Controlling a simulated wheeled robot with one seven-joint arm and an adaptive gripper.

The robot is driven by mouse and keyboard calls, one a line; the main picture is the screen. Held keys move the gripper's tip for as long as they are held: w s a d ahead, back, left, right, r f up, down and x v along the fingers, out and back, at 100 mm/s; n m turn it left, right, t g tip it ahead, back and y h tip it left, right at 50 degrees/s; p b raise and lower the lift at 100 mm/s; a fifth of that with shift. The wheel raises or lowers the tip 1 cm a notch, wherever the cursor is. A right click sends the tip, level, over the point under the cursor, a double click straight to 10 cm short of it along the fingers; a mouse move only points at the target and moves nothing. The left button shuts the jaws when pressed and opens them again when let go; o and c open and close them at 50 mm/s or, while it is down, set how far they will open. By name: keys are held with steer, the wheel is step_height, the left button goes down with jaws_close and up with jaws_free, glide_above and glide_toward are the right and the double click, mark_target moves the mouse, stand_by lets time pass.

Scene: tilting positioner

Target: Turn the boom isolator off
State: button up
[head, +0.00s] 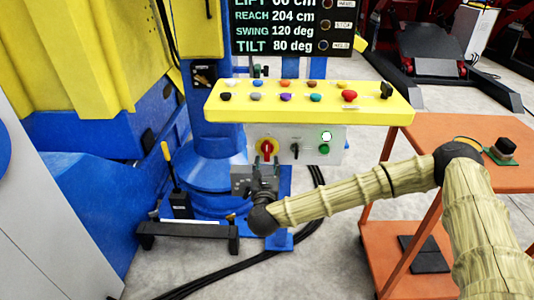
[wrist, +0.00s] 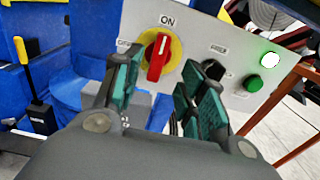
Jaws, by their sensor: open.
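The boom isolator is a red rotary handle on a yellow disc (head: 266,149) on the grey panel under the yellow console. In the wrist view the red handle (wrist: 158,57) stands near upright, its upper end toward the ON label; an OFF label, partly covered, is at the left of the disc. My gripper (wrist: 160,88) is open and empty. Its two teal-padded fingers are spread below and to either side of the handle, apart from it as far as I can tell. In the head view my gripper (head: 255,182) is just below the panel, its fingers hard to make out.
Right of the isolator are a black selector switch (wrist: 213,70), a green button (wrist: 253,83) and a lit lamp (wrist: 270,60). The yellow console (head: 330,103) with several knobs overhangs the panel. An orange cart (head: 425,134) stands at the right; blue machinery is at the left.

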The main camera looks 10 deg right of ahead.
mark_target(267, 152)
steer(key=w, duration=0.2)
steer(key=w+d, duration=0.1)
steer(key=w, duration=0.5)
steer(key=shift+d, duration=0.2)
steer(key=shift+s, duration=0.1)
jaws_close()
